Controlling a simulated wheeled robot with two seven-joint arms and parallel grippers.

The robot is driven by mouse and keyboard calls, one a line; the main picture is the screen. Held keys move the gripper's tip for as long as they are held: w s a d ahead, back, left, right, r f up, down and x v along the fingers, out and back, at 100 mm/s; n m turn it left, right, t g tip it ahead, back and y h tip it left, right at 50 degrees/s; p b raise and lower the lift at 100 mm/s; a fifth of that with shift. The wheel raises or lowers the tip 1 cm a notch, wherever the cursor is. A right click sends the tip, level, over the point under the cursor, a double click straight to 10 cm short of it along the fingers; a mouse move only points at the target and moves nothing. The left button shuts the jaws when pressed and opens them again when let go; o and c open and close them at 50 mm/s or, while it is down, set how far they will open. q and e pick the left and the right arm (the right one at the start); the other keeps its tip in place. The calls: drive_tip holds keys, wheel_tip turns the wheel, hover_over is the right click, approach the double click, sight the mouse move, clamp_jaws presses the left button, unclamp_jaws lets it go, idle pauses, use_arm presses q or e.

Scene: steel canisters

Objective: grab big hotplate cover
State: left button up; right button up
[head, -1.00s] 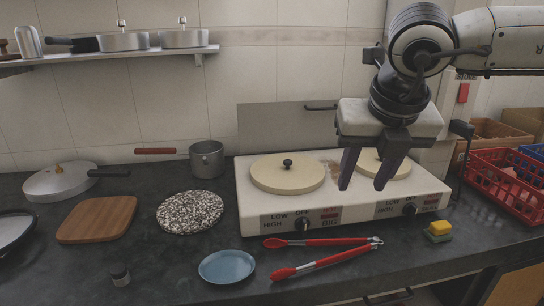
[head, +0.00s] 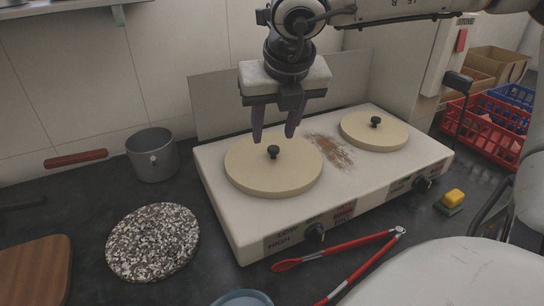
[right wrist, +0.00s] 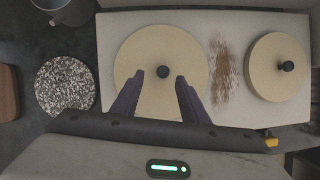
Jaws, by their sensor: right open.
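The big hotplate cover (head: 250,178) is a round cream disc with a black knob, lying on the left burner of the white hotplate (head: 222,215). It also shows in the right wrist view (right wrist: 140,55). My right gripper (head: 274,138) is open and points down above this cover. In the right wrist view its two dark fingers (right wrist: 158,78) lie on either side of the knob's line, with the knob just beyond the tips. It holds nothing. A smaller cream cover (head: 360,133) with a black knob lies on the right burner. My left gripper is not in view.
A brown stain (head: 330,150) lies between the covers. A grey pot (head: 150,158) and a speckled round board (head: 152,243) are left of the hotplate. Red tongs (head: 350,250) lie in front. A sponge (head: 452,200) and red crate (head: 488,135) are to the right.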

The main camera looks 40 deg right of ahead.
sight(273, 147)
drive_tip(key=x, duration=0.4)
drive_tip(key=shift+s+d+f, duration=0.2)
drive_tip(key=shift+d+f, duration=0.15)
drive_tip(key=shift+w+f, duration=0.2)
drive_tip(key=shift+f, duration=0.1)
clamp_jaws()
